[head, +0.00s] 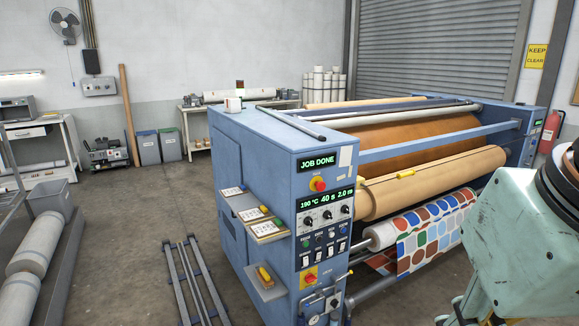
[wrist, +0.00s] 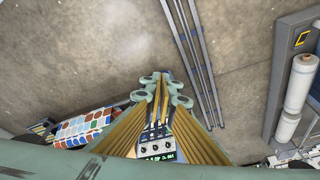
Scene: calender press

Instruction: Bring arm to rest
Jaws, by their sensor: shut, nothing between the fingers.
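My gripper (wrist: 161,90) shows in the wrist view, with pale green finger parts and yellow-brown strips running up to them. Its fingers are together and hold nothing. My pale green arm (head: 515,240) fills the right edge of the head view; the gripper is out of that picture. The blue calender press (head: 265,165) stands in the middle of the head view, its upper display (head: 318,162) reading JOB DONE. Its control panel also shows upside down, partly hidden behind the gripper, in the wrist view (wrist: 155,144).
Patterned printed fabric (head: 435,238) hangs at the press front. Small shelves (head: 265,288) stick out of its side. Floor rails (head: 195,280) lie to the left, with white rolls (head: 35,245) beyond. Open floor (head: 130,215) lies between. A fire extinguisher (head: 550,132) is at the far right.

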